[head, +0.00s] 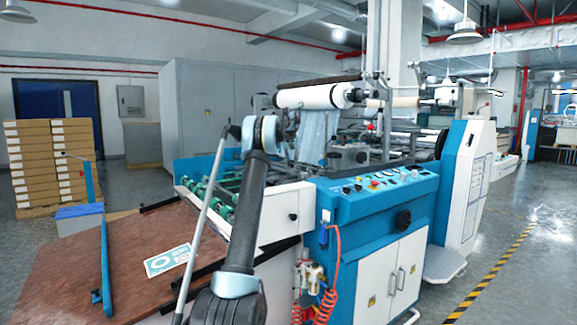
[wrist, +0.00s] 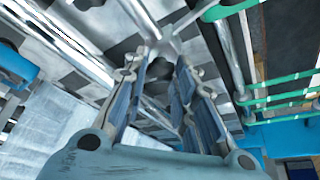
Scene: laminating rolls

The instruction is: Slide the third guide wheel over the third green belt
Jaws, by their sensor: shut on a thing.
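My gripper (wrist: 166,56) shows in the wrist view with its two dark fingers around a small grey metal part (wrist: 168,44), which seems to belong to a guide wheel. The fingers hide most of it, and I cannot tell which wheel it is. Green belts (wrist: 285,97) run at the right of the wrist view, and another green strip (wrist: 228,10) is at the top, right of the fingertips. In the head view the belts with green wheels (head: 226,211) lie on the feed table left of my arm. My gripper is hidden there behind the arm.
The blue control panel (head: 380,190) stands right of my arm. A white roll (head: 312,97) sits above the machine. A brown board (head: 135,255) with a blue bar (head: 106,265) is at front left. Metal rods (wrist: 75,45) run close to the fingers.

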